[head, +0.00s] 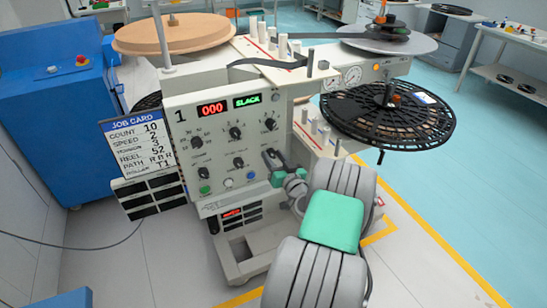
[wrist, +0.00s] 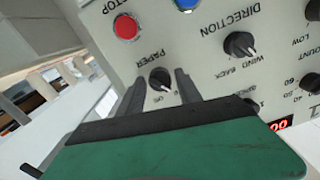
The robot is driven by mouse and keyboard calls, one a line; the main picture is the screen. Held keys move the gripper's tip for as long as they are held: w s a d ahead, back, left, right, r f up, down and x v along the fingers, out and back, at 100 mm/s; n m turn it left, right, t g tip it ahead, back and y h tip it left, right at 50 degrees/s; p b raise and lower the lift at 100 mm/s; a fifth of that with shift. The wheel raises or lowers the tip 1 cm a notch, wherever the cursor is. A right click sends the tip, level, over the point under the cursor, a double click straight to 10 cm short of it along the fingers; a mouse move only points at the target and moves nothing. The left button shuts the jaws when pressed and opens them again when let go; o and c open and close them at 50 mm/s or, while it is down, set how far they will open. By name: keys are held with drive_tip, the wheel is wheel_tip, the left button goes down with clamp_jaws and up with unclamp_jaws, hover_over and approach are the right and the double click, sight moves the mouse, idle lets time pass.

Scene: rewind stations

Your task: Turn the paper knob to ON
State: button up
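The paper knob (wrist: 160,79) is a small black round knob on the pale control panel (wrist: 215,75), seen upside down in the wrist view under its label PAPER. Its white pointer mark points toward the lower right of that picture; the small position labels beside it are too small to read surely. My gripper (wrist: 159,82) is open, its two dark fingers on either side of the knob with gaps showing. I cannot tell whether the tips reach around it. In the head view my gripper (head: 271,158) is at the panel's right side and hides the knob.
The direction knob (wrist: 239,45), a red stop button (wrist: 126,27) and a blue button (wrist: 187,3) are close by on the panel. A job card (head: 138,143) stands left of the panel. A black reel (head: 388,112) juts out at the right.

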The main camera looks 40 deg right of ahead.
clamp_jaws()
drive_tip(key=shift+m, duration=0.4)
drive_tip(key=shift+m+b, duration=0.55)
drive_tip(key=shift+m, duration=0.45)
drive_tip(key=m, duration=0.3)
drive_tip(key=shift+b, duration=0.3)
drive_tip(key=m, duration=0.6)
drive_tip(key=shift+o, duration=1.4)
unclamp_jaws()
